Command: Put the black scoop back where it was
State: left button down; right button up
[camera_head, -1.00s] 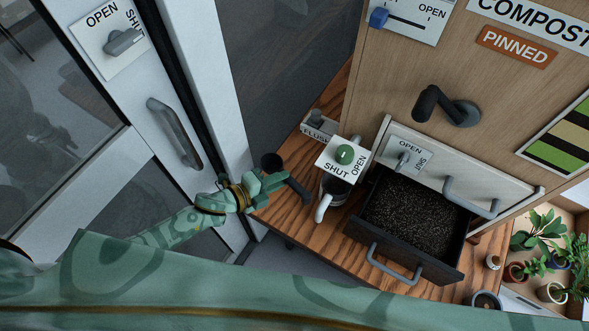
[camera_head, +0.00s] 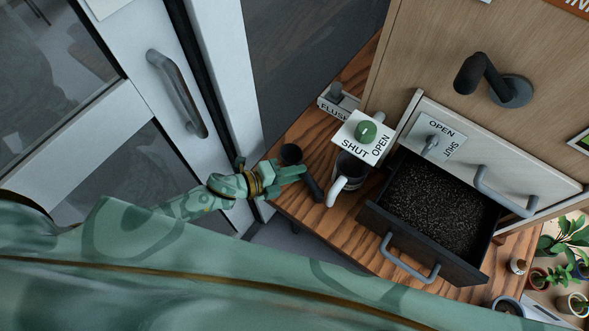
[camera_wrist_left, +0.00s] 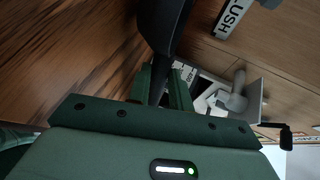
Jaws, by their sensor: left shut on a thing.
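The black scoop (camera_head: 291,154) is at the left end of the wooden bench top in the head view, its round bowl toward the back and its dark handle toward the front. My left gripper (camera_head: 292,173) is shut on the scoop at its handle. In the left wrist view the scoop (camera_wrist_left: 163,28) rises dark between the green fingers (camera_wrist_left: 163,82), with wood grain behind it. I cannot tell whether the scoop touches the bench. My right gripper is not in view.
A pitcher (camera_head: 345,184) stands right of the scoop, under the SHUT/OPEN plate (camera_head: 363,137) with a green knob. The FLUSH box (camera_head: 336,108) is behind. An open drawer of dark soil (camera_head: 440,205) juts out at right. A door handle (camera_head: 178,95) is at left.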

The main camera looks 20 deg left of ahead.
pick_arm(q)
jog(key=shift+f+b, duration=0.45)
jog(key=shift+f, duration=0.05)
dwell(0.4)
jog(key=c, duration=1.2)
grip_release()
jog(key=shift+s+f, duration=0.1)
jog(key=shift+p+v, duration=2.25)
jog(key=shift+v, duration=5.9)
